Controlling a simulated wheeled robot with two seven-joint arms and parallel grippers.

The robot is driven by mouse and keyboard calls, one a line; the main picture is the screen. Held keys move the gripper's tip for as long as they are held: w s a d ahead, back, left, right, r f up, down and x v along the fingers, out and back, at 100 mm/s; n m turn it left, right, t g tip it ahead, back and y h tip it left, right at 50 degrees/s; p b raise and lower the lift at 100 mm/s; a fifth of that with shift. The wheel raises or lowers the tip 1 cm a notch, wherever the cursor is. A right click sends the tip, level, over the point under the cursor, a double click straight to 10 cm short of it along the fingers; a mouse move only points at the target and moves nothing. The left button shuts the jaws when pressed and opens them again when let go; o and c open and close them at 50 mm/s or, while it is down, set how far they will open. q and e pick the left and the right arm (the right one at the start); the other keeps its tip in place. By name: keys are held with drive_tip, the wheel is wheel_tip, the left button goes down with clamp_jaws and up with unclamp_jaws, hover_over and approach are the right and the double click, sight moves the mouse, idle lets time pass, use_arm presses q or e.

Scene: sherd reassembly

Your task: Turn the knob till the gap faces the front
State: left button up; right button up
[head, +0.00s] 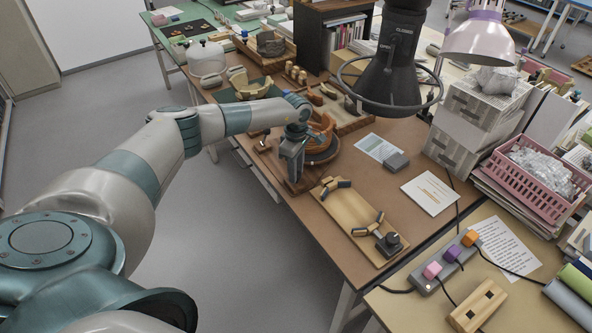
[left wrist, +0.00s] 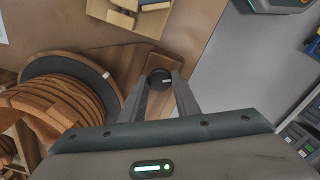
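A dark turntable disc (left wrist: 60,68) carries a banded terracotta pot (left wrist: 62,105). In the head view the pot (head: 322,130) stands behind and right of my left gripper, partly hidden by it; I cannot tell clearly where its gap faces. A round black knob (left wrist: 160,77) with a small pale mark sits on the wooden base beside the disc. My left gripper (head: 291,176) points down over this base. In the left wrist view its fingertips (left wrist: 161,82) stand on either side of the knob, very close to it; I cannot tell whether they touch. My right gripper is not in view.
A light wooden tray (head: 341,218) with dark-ended curved pieces and a black round device (head: 388,243) lies in front right. A large black lamp-like head (head: 390,65) with a ring hangs behind. A grey block (head: 396,161) and paper cards (head: 430,192) lie to the right.

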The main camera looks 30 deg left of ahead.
use_arm(q)
drive_tip(key=shift+n, duration=0.4)
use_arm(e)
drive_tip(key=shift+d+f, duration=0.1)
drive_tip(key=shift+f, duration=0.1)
use_arm(q)
drive_tip(key=shift+n+b, duration=0.3)
drive_tip(key=shift+b, duration=0.05)
drive_tip(key=n+b, duration=0.1)
drive_tip(key=n, duration=0.1)
drive_tip(key=shift+n, duration=0.4)
drive_tip(key=n+b, duration=0.1)
drive_tip(key=n, duration=0.4)
drive_tip(key=shift+n, duration=1.5)
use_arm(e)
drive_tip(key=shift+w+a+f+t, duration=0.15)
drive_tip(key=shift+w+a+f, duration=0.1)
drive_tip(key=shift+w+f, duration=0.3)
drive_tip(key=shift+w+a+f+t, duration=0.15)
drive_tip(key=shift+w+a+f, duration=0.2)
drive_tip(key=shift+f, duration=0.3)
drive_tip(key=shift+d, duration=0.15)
